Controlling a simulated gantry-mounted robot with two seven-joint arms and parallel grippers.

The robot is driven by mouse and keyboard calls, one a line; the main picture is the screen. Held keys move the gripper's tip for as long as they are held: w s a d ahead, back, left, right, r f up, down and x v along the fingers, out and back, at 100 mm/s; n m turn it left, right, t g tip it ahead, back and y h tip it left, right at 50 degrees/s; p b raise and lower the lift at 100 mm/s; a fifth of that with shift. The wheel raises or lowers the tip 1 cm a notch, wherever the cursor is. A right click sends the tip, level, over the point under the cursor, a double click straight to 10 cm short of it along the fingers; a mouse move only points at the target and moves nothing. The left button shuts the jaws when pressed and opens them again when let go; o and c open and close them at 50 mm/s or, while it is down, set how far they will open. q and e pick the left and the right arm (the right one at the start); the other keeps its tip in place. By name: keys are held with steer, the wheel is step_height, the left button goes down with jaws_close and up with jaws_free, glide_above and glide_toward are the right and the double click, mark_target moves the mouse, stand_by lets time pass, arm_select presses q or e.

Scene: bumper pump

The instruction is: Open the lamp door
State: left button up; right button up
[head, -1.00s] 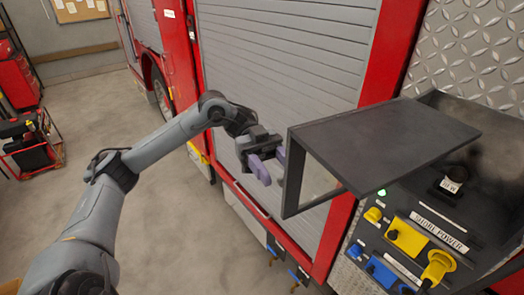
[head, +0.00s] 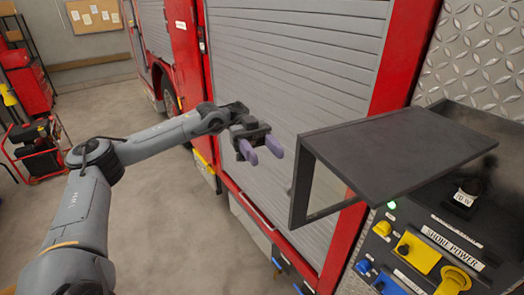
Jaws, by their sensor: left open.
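The lamp door is a dark grey panel (head: 400,155) with a bent side frame, standing raised over the control box at the right of the head view. Its left side piece hangs down toward the truck's shutter. My left gripper (head: 263,150) has purple fingers and is open and empty. It is to the left of the door's left edge, with a visible gap between them. My right gripper does not show.
The red truck's grey shutter (head: 300,65) is behind my gripper. Open floor lies at the left.

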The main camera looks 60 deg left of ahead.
arm_select(q)
steer(key=shift+a, duration=0.4)
steer(key=shift+f, duration=0.1)
